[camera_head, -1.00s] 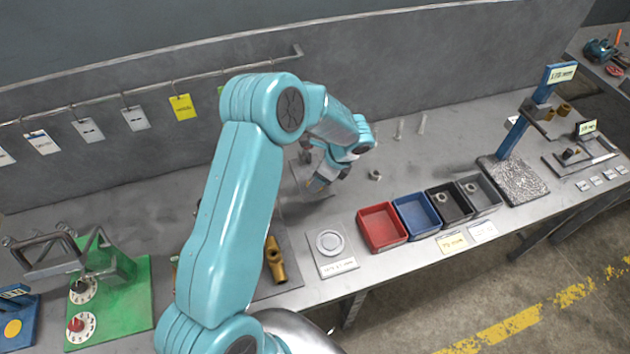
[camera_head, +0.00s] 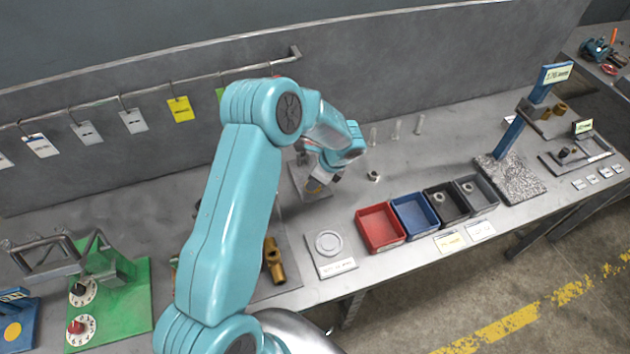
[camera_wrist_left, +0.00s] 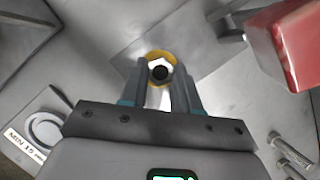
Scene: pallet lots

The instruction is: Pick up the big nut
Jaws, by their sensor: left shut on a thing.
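My left gripper (camera_head: 316,187) is low over a grey plate on the bench, left of the trays. In the left wrist view its two fingers (camera_wrist_left: 160,88) are shut on the big nut (camera_wrist_left: 160,54), a yellow-rimmed ring with a dark hole. In the head view only a small brownish patch shows at the fingertips, and the arm hides part of the area. I cannot tell whether the nut touches the plate. My right gripper is not in view.
A red tray (camera_head: 378,246), blue tray (camera_head: 428,232), black tray (camera_head: 455,219) and grey tray (camera_head: 486,209) stand in a row. Small nuts lie in the last two. Another nut (camera_head: 374,176) lies behind the trays. A round-gauge plate (camera_head: 338,264) lies in front.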

